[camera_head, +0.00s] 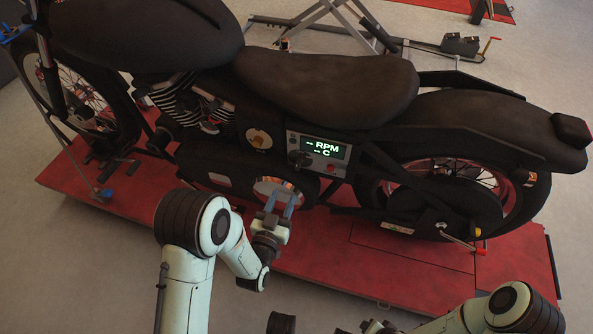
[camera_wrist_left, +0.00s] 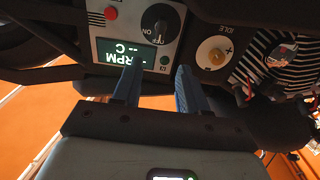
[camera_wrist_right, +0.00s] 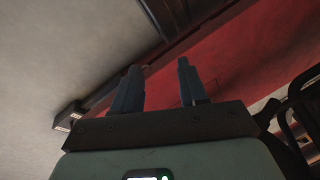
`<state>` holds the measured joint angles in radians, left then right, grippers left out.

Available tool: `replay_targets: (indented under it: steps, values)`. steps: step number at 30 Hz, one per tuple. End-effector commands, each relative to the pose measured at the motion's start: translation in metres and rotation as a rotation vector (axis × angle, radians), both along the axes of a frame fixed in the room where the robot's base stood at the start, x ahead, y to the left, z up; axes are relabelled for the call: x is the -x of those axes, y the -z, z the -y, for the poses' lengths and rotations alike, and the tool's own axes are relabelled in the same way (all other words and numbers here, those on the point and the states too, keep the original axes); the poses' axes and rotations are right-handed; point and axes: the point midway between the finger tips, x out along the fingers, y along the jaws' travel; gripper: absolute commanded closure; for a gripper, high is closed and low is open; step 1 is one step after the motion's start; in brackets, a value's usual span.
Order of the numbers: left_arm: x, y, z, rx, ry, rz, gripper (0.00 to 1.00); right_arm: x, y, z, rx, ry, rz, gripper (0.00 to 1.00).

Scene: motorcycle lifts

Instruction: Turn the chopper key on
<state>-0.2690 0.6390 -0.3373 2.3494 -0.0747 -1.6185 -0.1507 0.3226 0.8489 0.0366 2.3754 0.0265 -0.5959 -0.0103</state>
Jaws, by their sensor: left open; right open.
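The black chopper (camera_head: 320,90) stands on a red lift, with a control panel (camera_head: 339,166) low on its side. The black round key knob (camera_head: 299,158) is at the panel's left end. In the left wrist view the knob (camera_wrist_left: 160,22) shows upside-down ON and OFF marks, next to a lit RPM display (camera_wrist_left: 125,52). My left gripper (camera_head: 279,199) is open and empty, below the knob and apart from it; its fingers (camera_wrist_left: 158,78) point toward the panel. My right gripper (camera_wrist_right: 158,78) is open and empty, over the red platform and away from the panel.
The red lift platform (camera_head: 325,260) runs under the chopper. The rear wheel (camera_head: 440,175) is to the right. Grey floor (camera_head: 70,270) is open at lower left.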

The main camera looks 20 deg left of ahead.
Motion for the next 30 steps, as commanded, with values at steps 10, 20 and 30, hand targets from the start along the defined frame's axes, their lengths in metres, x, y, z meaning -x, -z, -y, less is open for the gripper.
replay_targets:
  steps: [10, 20, 30]
  values:
    - [-0.063, -0.001, 0.003, -0.001, 0.001, 0.005, 0.57, -0.003, 0.009, 0.005, 0.010, 0.009, 0.005, 0.57]
    - [-0.118, 0.000, 0.004, 0.000, 0.000, 0.001, 0.57, 0.017, 0.028, 0.008, 0.007, 0.012, -0.063, 0.57]
    - [-0.129, -0.001, 0.005, 0.001, 0.000, -0.002, 0.57, 0.022, 0.031, 0.008, 0.005, 0.012, -0.080, 0.57]
